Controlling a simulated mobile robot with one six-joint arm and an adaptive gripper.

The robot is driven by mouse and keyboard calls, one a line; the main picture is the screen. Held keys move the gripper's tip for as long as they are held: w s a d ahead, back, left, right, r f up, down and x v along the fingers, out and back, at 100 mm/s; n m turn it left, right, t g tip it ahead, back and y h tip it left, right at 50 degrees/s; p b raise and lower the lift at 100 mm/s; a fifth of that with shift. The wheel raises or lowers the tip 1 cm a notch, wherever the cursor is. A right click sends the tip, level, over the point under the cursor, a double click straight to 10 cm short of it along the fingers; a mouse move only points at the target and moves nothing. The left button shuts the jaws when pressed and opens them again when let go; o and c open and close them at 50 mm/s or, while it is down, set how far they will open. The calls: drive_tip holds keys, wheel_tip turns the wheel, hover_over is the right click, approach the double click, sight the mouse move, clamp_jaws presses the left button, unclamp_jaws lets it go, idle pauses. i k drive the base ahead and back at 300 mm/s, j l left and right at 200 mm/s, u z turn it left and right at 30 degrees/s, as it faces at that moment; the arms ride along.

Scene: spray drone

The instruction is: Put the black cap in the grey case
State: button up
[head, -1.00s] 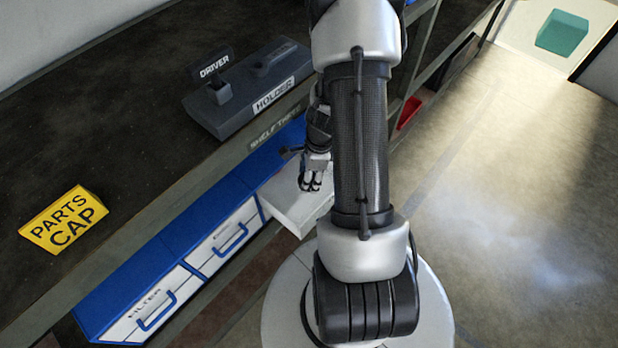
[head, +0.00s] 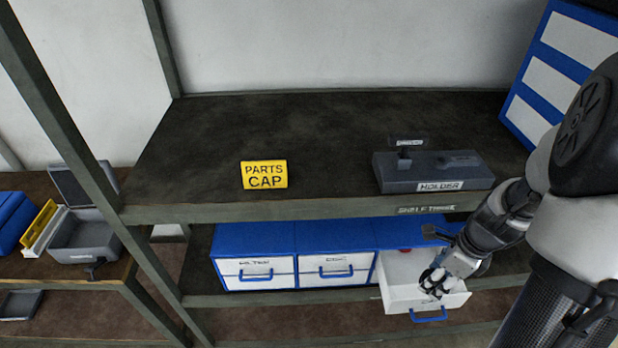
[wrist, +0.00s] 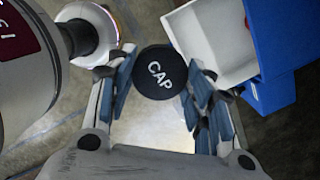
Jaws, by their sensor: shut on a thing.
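The black cap (wrist: 160,73), a round disc lettered CAP, is between the fingers of my gripper (wrist: 158,88) in the wrist view. The gripper is shut on it. In the head view my gripper (head: 436,283) is over the open white drawer (head: 398,297) under the shelf; the cap is hard to make out there. The grey case (head: 88,236) stands at the far left on a lower shelf, with its lid up.
A yellow PARTS CAP sign (head: 264,174) and a grey holder (head: 432,172) stand on the dark shelf. Blue-framed drawers (head: 295,250) sit below. A shelf post (head: 75,125) rises near the grey case. A blue bin (head: 10,222) lies left of it.

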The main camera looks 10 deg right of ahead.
sight(97, 239)
drive_tip(key=i+j+u, duration=0.1)
drive_tip(key=j+u, duration=0.35)
drive_tip(key=i+j+u, duration=0.1)
drive_tip(key=j+u, duration=0.15)
drive_tip(key=u, duration=0.2)
drive_tip(key=i+j+u, duration=0.2)
drive_tip(key=u, duration=0.3)
drive_tip(key=i+j+u, duration=0.3)
drive_tip(key=u, duration=0.15)
drive_tip(key=i+j+u, duration=0.2)
drive_tip(key=i+u, duration=0.65)
drive_tip(key=i+l+z, duration=0.2)
drive_tip(key=z, duration=0.2)
drive_tip(key=i+l+z, duration=0.25)
drive_tip(key=z, duration=0.15)
drive_tip(key=i+l+z, duration=0.2)
drive_tip(key=z, duration=0.2)
drive_tip(key=i, duration=0.1)
